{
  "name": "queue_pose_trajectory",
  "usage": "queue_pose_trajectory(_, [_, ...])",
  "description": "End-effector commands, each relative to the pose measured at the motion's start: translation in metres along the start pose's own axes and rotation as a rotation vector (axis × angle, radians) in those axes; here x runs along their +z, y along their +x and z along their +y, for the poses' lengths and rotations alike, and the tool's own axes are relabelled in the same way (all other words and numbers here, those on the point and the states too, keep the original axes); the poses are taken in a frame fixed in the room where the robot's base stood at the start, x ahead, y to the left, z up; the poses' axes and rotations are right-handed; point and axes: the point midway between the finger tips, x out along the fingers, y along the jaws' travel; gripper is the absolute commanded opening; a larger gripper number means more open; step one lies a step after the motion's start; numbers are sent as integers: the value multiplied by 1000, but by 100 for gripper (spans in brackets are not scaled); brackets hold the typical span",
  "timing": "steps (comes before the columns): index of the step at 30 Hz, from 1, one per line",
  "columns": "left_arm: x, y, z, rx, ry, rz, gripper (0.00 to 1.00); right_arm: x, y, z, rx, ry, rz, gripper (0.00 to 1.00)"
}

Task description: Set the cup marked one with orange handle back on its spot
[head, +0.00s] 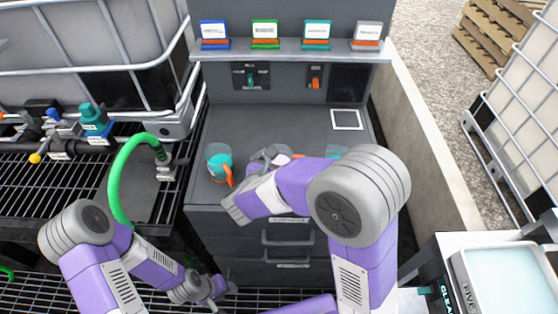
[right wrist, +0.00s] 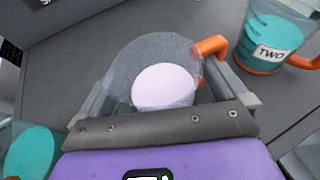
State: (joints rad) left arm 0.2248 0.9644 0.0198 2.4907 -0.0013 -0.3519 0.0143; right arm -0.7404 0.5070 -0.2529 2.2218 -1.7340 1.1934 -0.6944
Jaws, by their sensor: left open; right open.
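A clear cup (right wrist: 155,75) with an orange handle and pale pink contents sits between the open fingers of my right gripper (right wrist: 165,100); its marking is not visible. In the head view my right gripper (head: 268,156) is at this cup (head: 283,150), mostly hiding it. A cup labelled TWO (right wrist: 272,40), with teal contents and an orange handle, stands at upper right in the right wrist view. Another teal cup (right wrist: 30,150) is cut off at lower left. My left gripper (head: 222,290) is low, in front of the drawers, open and away from the cups.
In the head view a teal cup with an orange handle (head: 219,162) stands on the grey bench (head: 270,125) at left. Another teal cup (head: 336,151) is partly hidden at right. A white-outlined square (head: 347,119) lies bare at back right. A shelf (head: 290,49) holds several coloured labelled holders.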

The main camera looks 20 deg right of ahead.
Motion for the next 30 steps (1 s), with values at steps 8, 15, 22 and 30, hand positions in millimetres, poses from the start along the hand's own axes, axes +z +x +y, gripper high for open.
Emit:
queue_pose_trajectory(8, [1, -14, 5, 0, 0, 0, 43, 6, -35, 1, 4, -1, 0, 100])
queue_pose_trajectory(15, [1, -29, 11, 0, 0, 0, 43, 6, -88, 1, 5, 0, -1, 100])
queue_pose_trajectory(22, [2, -35, 13, 0, 0, 0, 43, 4, -116, 0, 2, -1, 0, 100])
queue_pose_trajectory(30, [2, -35, 13, 0, 0, 0, 43, 2, -122, 0, 0, 0, 0, 100])
